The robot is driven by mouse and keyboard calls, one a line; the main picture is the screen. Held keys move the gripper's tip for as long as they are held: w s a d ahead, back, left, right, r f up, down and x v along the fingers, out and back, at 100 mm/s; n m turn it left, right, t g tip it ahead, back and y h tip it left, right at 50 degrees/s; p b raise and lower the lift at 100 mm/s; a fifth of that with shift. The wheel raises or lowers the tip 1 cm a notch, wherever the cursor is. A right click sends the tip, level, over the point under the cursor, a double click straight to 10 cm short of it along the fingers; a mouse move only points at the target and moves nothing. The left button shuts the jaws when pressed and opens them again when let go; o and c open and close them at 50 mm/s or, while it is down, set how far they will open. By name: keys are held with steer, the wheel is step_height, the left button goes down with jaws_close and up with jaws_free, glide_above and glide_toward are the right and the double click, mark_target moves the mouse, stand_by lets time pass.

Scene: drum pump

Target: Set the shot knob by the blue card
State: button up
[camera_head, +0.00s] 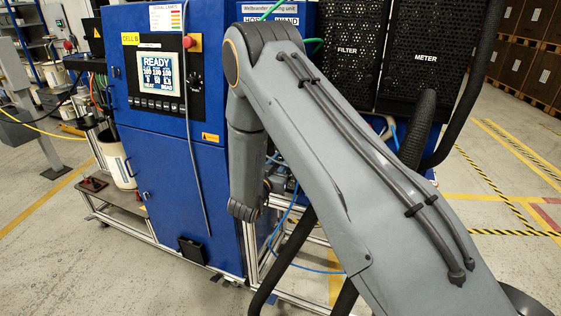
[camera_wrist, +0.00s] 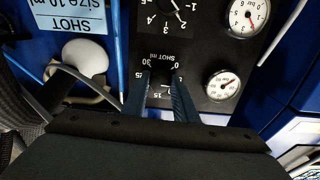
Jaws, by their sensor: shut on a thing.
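The shot knob (camera_wrist: 161,82) is a dark knob on a black panel in the wrist view. Its dial is lettered "SHOT ml" and appears upside down, with 0, 15, 25 and 30 legible. My gripper (camera_wrist: 160,88) has one finger on each side of the knob and is shut on it. The fingers hide much of the knob and scale, so I cannot tell its exact setting. The blue card (camera_wrist: 70,14) is at the upper left, upside down and cut by the frame edge; it appears to read "SHOT size 10 ml". In the head view my arm hides the knob.
Another dial (camera_wrist: 172,12) sits beyond the shot dial. Two gauges (camera_wrist: 222,85) (camera_wrist: 248,14) stand to its right. A white rounded part (camera_wrist: 85,57) and a grey cable lie left. In the head view a blue cabinet (camera_head: 165,180) has a screen (camera_head: 160,73) reading "READY".

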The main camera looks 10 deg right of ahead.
steer(key=shift+a, duration=0.1)
steer(key=m+b, duration=0.3)
steer(key=m, duration=0.1)
steer(key=shift+w, duration=0.1)
steer(key=shift+m+b, duration=1.35)
steer(key=shift+m, duration=0.85)
steer(key=o, duration=1.1)
steer(key=shift+a, duration=0.1)
steer(key=shift+c, duration=0.2)
